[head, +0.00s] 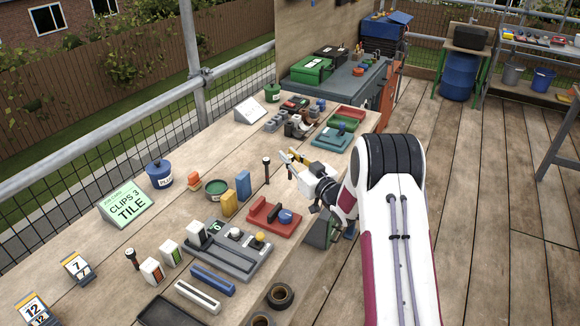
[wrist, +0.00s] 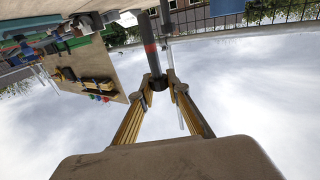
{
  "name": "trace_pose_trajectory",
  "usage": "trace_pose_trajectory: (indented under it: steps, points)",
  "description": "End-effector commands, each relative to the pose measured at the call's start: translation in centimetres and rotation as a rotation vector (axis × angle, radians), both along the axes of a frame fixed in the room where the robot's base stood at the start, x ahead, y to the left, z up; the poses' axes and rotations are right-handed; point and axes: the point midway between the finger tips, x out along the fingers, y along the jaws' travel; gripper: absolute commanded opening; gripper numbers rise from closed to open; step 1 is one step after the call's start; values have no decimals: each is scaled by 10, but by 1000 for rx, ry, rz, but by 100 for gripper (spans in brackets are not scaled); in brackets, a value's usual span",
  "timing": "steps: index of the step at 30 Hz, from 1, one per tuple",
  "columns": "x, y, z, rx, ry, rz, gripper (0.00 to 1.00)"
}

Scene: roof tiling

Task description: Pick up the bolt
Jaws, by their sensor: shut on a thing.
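My gripper (head: 287,158) is above the workbench (head: 110,245), right of its middle, in the head view. It is shut on a dark bolt (head: 290,173), which hangs below the fingertips. In the wrist view my gripper (wrist: 165,80) has its yellow fingers closed around the black head of the bolt (wrist: 151,48). The grey shaft with a red mark extends away from the fingers. I cannot tell whether the bolt's lower end touches the bench. A similar dark bolt (head: 266,170) stands upright to the left, and another one (head: 131,259) stands at the lower left.
A red tray (head: 262,224) with a blue piece lies in front of my gripper. A teal tray (head: 332,141) is behind right. A grey board (head: 225,255) with knobs, a yellow block (head: 243,185) and a green-lettered sign (head: 127,203) stand left. Bare bench lies between the items.

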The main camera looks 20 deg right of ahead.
Motion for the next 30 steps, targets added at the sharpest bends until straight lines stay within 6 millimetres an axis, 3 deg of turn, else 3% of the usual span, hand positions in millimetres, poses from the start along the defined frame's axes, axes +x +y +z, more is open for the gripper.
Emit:
trace_pose_trajectory:
  steps: [9,30]
  points:
    - [0,0,25,0,0,1,0]
    - [0,0,28,-1,0,1,0]
